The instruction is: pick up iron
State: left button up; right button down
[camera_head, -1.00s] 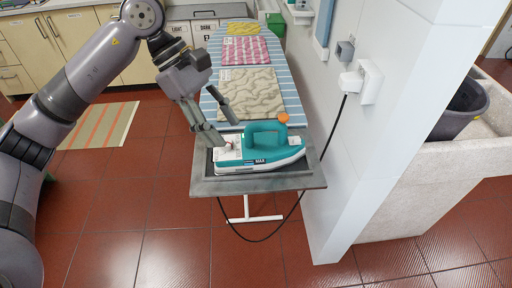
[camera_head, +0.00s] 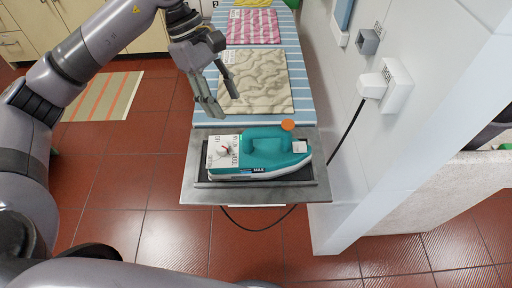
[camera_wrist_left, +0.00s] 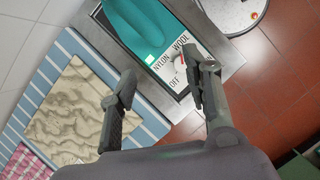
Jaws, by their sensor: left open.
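The iron (camera_head: 262,152) is teal and white with an orange cap. It rests on the grey metal plate (camera_head: 318,186) at the near end of the ironing board. My left gripper (camera_head: 226,104) is open and empty, above and beyond the iron's left end, over the board's edge. In the left wrist view, the gripper (camera_wrist_left: 166,92) has its fingers apart, with the iron's dial panel (camera_wrist_left: 172,62) beyond them and the iron (camera_wrist_left: 140,28) cut off at the top. My right gripper is not in view.
The striped ironing board (camera_head: 302,95) carries folded cloths, a beige one (camera_head: 262,82) nearest. A white wall with a socket (camera_head: 396,88) and a hanging black cord stands right of the board. A striped mat (camera_head: 105,98) lies on the open red tiled floor at left.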

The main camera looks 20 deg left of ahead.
aim_at(245, 140)
pick_arm(q)
jog(key=p+x, duration=0.1)
jog(key=x, duration=0.5)
jog(key=shift+d+f, duration=0.2)
jog(key=shift+f, duration=0.05)
jog(key=shift+d+f+p, duration=0.2)
jog(key=shift+f+p, duration=0.15)
jog(key=shift+f, duration=0.15)
jog(key=shift+s+d+f, duration=0.1)
jog(key=shift+d+f, duration=0.05)
jog(key=shift+f, duration=0.1)
jog(key=p+x, duration=0.2)
jog(key=x, duration=0.1)
jog(key=shift+d+f, duration=0.15)
jog(key=shift+f, duration=0.15)
jog(key=shift+d+f, duration=0.15)
jog(key=shift+f, duration=0.3)
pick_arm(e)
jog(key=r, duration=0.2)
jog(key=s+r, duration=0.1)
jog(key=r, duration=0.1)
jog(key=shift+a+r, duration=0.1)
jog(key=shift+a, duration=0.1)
pick_arm(q)
grip_shut()
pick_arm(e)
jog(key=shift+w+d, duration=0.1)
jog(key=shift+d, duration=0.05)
